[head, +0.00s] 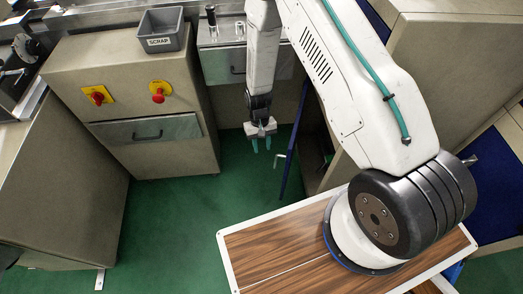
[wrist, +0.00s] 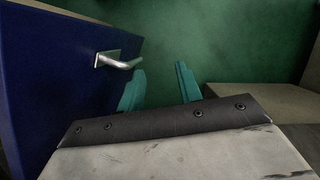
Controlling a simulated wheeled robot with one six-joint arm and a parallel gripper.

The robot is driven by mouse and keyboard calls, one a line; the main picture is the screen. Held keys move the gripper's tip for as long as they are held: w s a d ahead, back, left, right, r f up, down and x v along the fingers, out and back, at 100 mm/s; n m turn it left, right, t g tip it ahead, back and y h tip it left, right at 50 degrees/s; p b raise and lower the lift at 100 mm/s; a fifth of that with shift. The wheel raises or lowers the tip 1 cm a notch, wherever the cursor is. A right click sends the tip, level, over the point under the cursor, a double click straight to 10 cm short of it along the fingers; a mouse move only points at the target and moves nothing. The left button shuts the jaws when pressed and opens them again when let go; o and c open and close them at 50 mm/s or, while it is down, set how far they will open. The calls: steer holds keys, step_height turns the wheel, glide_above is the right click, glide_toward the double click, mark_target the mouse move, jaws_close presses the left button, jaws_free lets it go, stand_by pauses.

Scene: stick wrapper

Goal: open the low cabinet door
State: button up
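The low cabinet door is a dark blue panel (head: 293,145). In the head view it shows nearly edge-on, swung out from the dark opening (head: 313,145) behind it. Its silver bar handle (head: 279,161) sticks out on the left face. In the wrist view the blue door (wrist: 50,80) fills the left side, with the handle (wrist: 120,62) near its upper right edge. My gripper (head: 262,147) points down to the left of the door. Its teal fingers are apart with nothing between them in the wrist view (wrist: 160,82). The handle's end lies close to the left finger; I cannot tell whether they touch.
A beige machine cabinet (head: 165,90) with red knobs and a drawer stands at the left, with a grey scrap bin (head: 163,30) on top. My wood-topped base is at the front right. Green floor (head: 185,225) is clear between them.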

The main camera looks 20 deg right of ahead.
steer(key=shift+w+a+v, duration=0.15)
steer(key=shift+v, duration=0.65)
steer(key=shift+w+a+v, duration=0.1)
steer(key=shift+w+v, duration=0.05)
steer(key=shift+v, duration=0.65)
steer(key=shift+f, duration=0.1)
